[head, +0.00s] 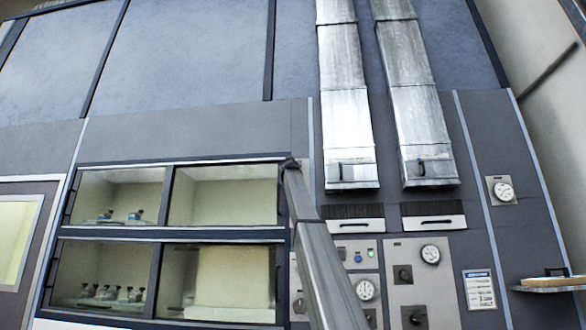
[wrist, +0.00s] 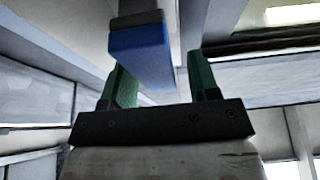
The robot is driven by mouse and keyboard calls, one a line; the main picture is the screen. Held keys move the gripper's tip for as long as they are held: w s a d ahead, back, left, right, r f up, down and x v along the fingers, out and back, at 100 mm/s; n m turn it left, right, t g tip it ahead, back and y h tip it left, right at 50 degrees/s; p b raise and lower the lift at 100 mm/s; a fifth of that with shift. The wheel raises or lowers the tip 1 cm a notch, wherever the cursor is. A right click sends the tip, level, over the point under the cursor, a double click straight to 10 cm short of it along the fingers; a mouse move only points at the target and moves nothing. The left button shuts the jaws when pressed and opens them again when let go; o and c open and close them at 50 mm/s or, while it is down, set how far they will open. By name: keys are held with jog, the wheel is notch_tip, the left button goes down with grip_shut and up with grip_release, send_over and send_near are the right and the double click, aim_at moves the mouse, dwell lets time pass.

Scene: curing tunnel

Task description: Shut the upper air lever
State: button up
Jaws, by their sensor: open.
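A grey bar with a blue block-shaped end (wrist: 140,46) shows in the wrist view and looks like a lever handle; I cannot tell for sure that it is the upper air lever. My gripper (wrist: 159,64) is open, its two green fingers apart on the left and right of the blue end. The blue end overlaps the gap between them in the picture, close to the left finger; I cannot tell whether they touch. In the head view my gripper does not show, and no blue-ended lever can be made out there.
The head view shows the tunnel wall with an upper window (head: 225,200) and a lower window (head: 105,278). Two metal ducts (head: 345,95) run down to slotted vents (head: 345,225). Below are panels with gauges (head: 430,254) and black knobs (head: 402,274). A small shelf (head: 550,285) juts out at right.

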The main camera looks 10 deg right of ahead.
aim_at(306, 177)
grip_shut()
jog(key=shift+d+m, duration=0.15)
jog(key=shift+m, duration=0.35)
jog(key=d+f+m+g+h, duration=0.1)
jog(key=m+g+h, duration=0.1)
jog(key=m, duration=0.3)
jog(key=d+f+m+g+h, duration=0.1)
jog(key=m+h, duration=0.1)
jog(key=m, duration=0.4)
jog(key=s+d+f+m+g+h, duration=0.1)
jog(key=d+m+g, duration=0.1)
jog(key=m, duration=0.3)
jog(key=shift+m+g+h, duration=0.3)
jog(key=shift+m+h, duration=0.1)
jog(key=shift+s+d+f+m+g+y, duration=0.15)
jog(key=shift+f+m+g, duration=0.3)
jog(key=shift+m, duration=0.75)
jog(key=shift+w+d+f+m+g+y, duration=0.1)
jog(key=shift+f+m+g+y, duration=0.3)
jog(key=shift+m, duration=0.8)
jog(key=shift+f, duration=0.15)
